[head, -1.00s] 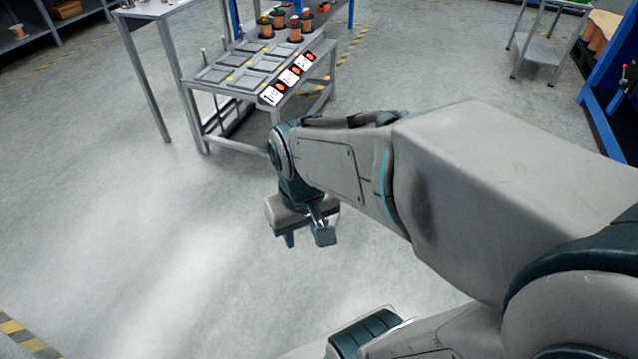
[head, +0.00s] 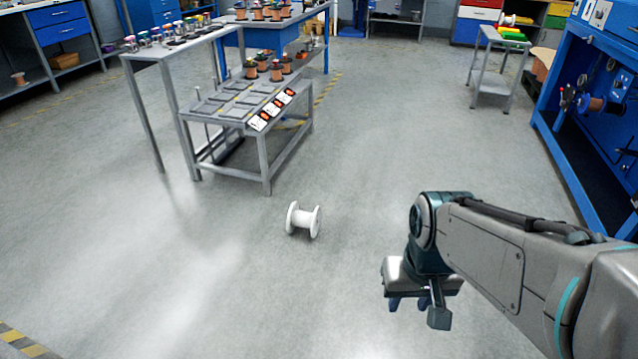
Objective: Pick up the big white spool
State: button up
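The big white spool (head: 304,220) lies on its side on the grey floor near the middle of the head view, in front of the metal table. Its two round flanges stand on the floor and its core lies between them. My gripper (head: 408,303) points down at the right of the spool and nearer to me, clear of it. Two dark blue finger parts show below the gripper body. Whether they are apart or closed is hard to tell, and no object shows between them.
A metal table (head: 267,165) with trays and small copper spools stands behind the white spool. A taller bench (head: 150,110) is at its left. A blue machine (head: 570,150) stands at the right, and a small cart (head: 492,85) behind. The floor around the spool is clear.

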aim_at(296, 217)
jog(key=z, duration=0.4)
jog(key=i, duration=1.3)
jog(key=u, duration=0.4)
jog(key=i, duration=1.05)
jog(key=u, duration=0.7)
